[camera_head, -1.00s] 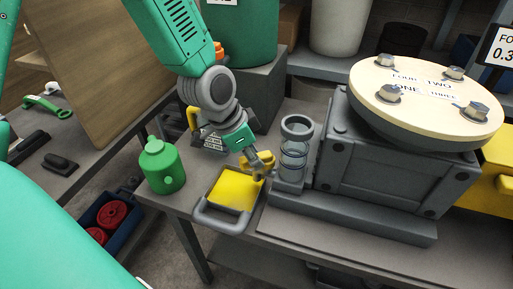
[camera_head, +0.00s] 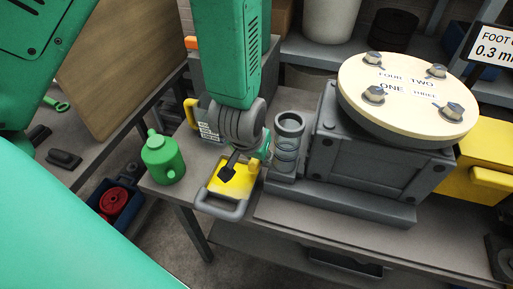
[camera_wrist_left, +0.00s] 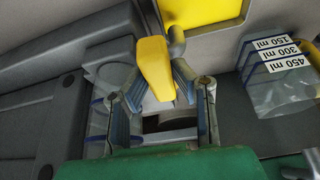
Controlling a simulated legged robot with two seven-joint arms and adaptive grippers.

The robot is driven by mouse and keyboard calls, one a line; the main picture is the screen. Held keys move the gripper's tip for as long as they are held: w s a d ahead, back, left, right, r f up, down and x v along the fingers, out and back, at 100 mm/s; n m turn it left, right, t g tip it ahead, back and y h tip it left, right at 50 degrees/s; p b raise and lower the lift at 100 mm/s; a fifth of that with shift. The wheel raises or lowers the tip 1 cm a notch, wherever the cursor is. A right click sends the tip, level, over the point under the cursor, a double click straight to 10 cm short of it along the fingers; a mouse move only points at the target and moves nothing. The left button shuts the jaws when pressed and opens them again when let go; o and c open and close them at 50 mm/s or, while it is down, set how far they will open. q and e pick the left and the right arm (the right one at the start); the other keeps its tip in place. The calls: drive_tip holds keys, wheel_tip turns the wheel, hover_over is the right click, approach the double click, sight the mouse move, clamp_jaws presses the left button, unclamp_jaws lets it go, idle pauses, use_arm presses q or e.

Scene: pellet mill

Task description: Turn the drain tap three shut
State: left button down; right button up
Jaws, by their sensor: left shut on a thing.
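A yellow lever handle (camera_wrist_left: 155,70), which I take to be the drain tap's, lies between the fingers of my left gripper (camera_wrist_left: 160,62) in the left wrist view. The fingers touch it from both sides. No number shows on this tap. In the head view my left wrist hides most of the gripper and handle, just left of the clear ringed cylinder (camera_head: 287,145). The handle is above the edge of a yellow-bottomed tray (camera_head: 222,203) with a grey rim. Whether the tap is open or closed cannot be told. My right gripper is out of view.
The grey housing (camera_head: 370,165) carries a round cream lid (camera_head: 405,98) with several bolts, labelled ONE to FOUR. A green can (camera_head: 162,160) stands left of the tray. Graduated clear containers (camera_wrist_left: 280,85) are close on the right in the wrist view. The bench front is clear.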

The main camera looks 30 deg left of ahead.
use_arm(q)
drive_tip(key=shift+s+d+f+n+g+p, duration=0.2)
drive_tip(key=shift+s+n+g+p, duration=0.1)
drive_tip(key=shift+s+n, duration=0.1)
drive_tip(key=c, duration=1.4)
unclamp_jaws()
drive_tip(key=shift+o, duration=0.2)
drive_tip(key=shift+w+r, duration=0.1)
drive_tip(key=shift+w, duration=0.05)
drive_tip(key=shift+w+r, duration=0.1)
drive_tip(key=shift+w, duration=0.05)
